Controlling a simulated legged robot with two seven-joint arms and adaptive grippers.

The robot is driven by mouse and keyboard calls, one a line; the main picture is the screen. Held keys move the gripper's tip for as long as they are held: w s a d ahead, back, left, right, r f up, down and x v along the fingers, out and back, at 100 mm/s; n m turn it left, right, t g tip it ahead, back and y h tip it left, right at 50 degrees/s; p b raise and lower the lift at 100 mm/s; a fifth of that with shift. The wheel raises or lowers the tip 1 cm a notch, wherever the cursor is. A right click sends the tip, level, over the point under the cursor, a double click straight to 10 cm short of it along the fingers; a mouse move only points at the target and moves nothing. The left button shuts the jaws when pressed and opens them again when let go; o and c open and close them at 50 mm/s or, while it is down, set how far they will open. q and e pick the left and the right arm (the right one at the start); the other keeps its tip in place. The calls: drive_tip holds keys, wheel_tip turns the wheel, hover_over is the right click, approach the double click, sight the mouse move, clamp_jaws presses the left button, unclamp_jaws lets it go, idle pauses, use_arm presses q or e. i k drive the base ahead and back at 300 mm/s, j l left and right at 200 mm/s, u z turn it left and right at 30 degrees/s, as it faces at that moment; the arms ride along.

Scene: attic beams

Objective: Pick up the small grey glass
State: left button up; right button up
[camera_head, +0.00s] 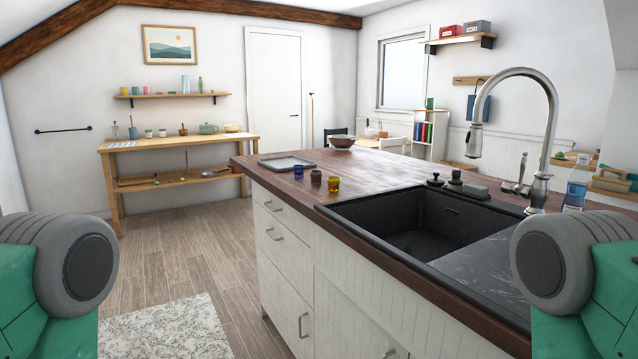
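Neither of my grippers is in view; only green and grey parts of my arms show at the lower left and lower right.
A grey tray (287,164) lies behind the glasses, and a bowl (342,142) is at the back. A black sink (408,221) with a tall faucet (545,110) is to their right. Wood floor (200,255) is open left of the island.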

sight(316, 175)
drive_tip(key=i+j, duration=1.9)
drive_tip(key=i+j+z, duration=0.15)
drive_tip(key=i+j, duration=0.35)
drive_tip(key=i+j+z, duration=0.1)
drive_tip(key=i+j, duration=0.35)
drive_tip(key=i+j+z, duration=0.15)
drive_tip(key=i+j, duration=0.3)
drive_tip(key=j, duration=0.25)
